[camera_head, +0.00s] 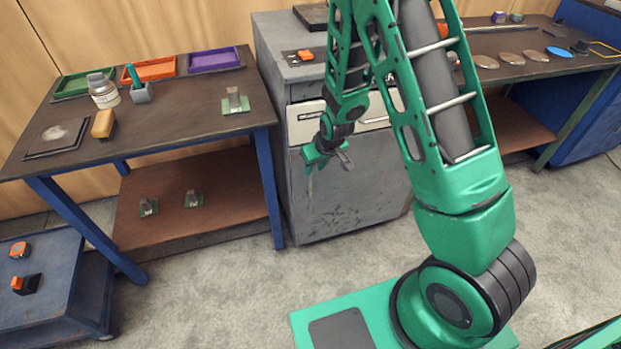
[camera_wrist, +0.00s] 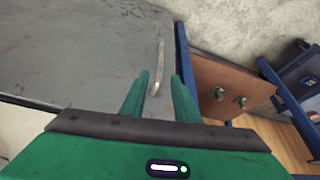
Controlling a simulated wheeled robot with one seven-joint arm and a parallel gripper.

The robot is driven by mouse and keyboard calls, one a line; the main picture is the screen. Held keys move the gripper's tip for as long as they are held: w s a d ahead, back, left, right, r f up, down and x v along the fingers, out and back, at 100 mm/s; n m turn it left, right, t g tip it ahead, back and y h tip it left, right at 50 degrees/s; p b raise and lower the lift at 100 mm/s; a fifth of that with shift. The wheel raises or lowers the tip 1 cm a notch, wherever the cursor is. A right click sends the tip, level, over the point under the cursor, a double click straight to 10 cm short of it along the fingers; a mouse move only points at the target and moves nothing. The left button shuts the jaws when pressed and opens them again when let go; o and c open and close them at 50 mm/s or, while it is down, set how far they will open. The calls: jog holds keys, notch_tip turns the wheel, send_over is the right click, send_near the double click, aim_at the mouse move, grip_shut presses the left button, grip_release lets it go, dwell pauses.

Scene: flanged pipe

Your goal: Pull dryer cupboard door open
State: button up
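The dryer cupboard (camera_head: 350,195) is a scuffed grey cabinet in the middle of the head view. Its front door looks shut. In the wrist view the grey door (camera_wrist: 70,50) fills the upper left, with a slim pale bar handle (camera_wrist: 160,50) near its edge. My gripper (camera_head: 328,160) is in front of the door's upper left part in the head view. In the wrist view my gripper (camera_wrist: 160,75) has its two green fingers apart, and the handle lies between them in the picture. I cannot tell whether either finger touches it.
A blue-legged table (camera_head: 190,118) with trays, a jar and small parts stands left of the cupboard. Its lower shelf (camera_head: 230,190) holds two small parts; the shelf also shows in the wrist view (camera_wrist: 235,75). A blue cart (camera_head: 50,310) is at lower left. Floor before the cupboard is clear.

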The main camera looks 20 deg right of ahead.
jog(key=x, duration=0.9)
